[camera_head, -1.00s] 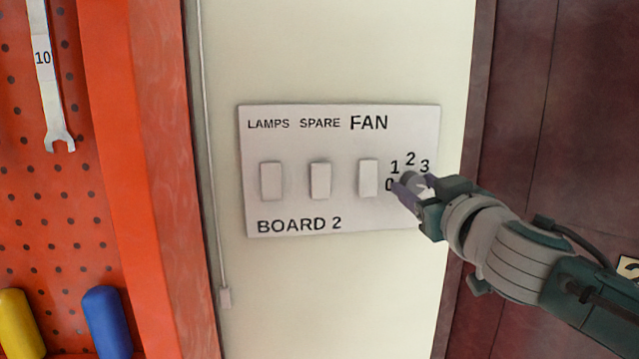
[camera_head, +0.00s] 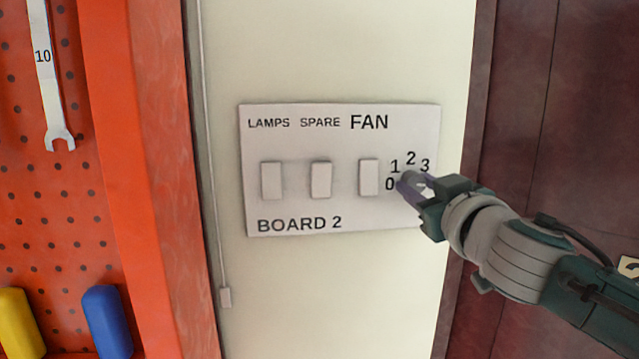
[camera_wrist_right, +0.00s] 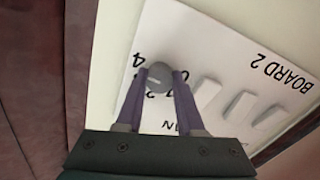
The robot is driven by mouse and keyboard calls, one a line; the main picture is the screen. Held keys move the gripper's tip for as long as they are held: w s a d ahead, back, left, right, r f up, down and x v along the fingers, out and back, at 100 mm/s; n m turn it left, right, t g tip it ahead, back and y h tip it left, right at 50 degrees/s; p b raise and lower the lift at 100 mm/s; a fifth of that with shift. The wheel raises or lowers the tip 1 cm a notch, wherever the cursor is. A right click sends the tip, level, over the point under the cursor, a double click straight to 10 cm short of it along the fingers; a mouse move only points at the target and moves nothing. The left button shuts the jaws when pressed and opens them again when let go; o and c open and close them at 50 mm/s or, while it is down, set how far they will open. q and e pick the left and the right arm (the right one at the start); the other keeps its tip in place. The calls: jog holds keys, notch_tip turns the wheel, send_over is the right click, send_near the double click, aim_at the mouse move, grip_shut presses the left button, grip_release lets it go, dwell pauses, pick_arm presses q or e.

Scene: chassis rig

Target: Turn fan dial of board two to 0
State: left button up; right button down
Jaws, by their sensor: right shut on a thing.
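Board two is a white panel (camera_head: 295,205) on the cream wall, marked BOARD 2, with labels LAMPS, SPARE and FAN. The grey fan dial (camera_head: 412,179) is at its right end, with the numbers 0, 1, 2 and 3 around it; it also shows in the right wrist view (camera_wrist_right: 158,76). My right gripper (camera_head: 412,184) has its purple fingers on either side of the dial and is shut on it. In the wrist view a pale line marks the dial's face; the number it points at is hard to tell. My left gripper is not in view.
Three white rocker switches (camera_head: 320,180) sit left of the dial, the nearest under FAN (camera_head: 368,177). A thin cord (camera_head: 212,180) hangs left of the board. An orange pegboard frame with a wrench (camera_head: 50,80) is at the left, a dark red door (camera_head: 560,110) at the right.

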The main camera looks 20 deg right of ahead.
jog(key=n, duration=0.4)
jog(key=shift+n+b, duration=0.3)
jog(key=shift+n, duration=0.1)
jog(key=n, duration=0.5)
jog(key=shift+r, duration=0.1)
jog(key=n, duration=1)
jog(key=shift+p, duration=0.3)
jog(key=n+p, duration=0.1)
jog(key=n, duration=0.4)
jog(key=shift+r+n, duration=0.1)
jog(key=shift+n, duration=0.3)
jog(key=n+p, duration=0.1)
jog(key=n, duration=0.3)
jog(key=shift+n, duration=0.3)
jog(key=n+p, duration=0.1)
jog(key=n, duration=0.3)
jog(key=shift+n+p, duration=0.3)
jog(key=shift+p, duration=0.05)
jog(key=shift+n+p, duration=0.65)
jog(key=shift+n, duration=1.55)
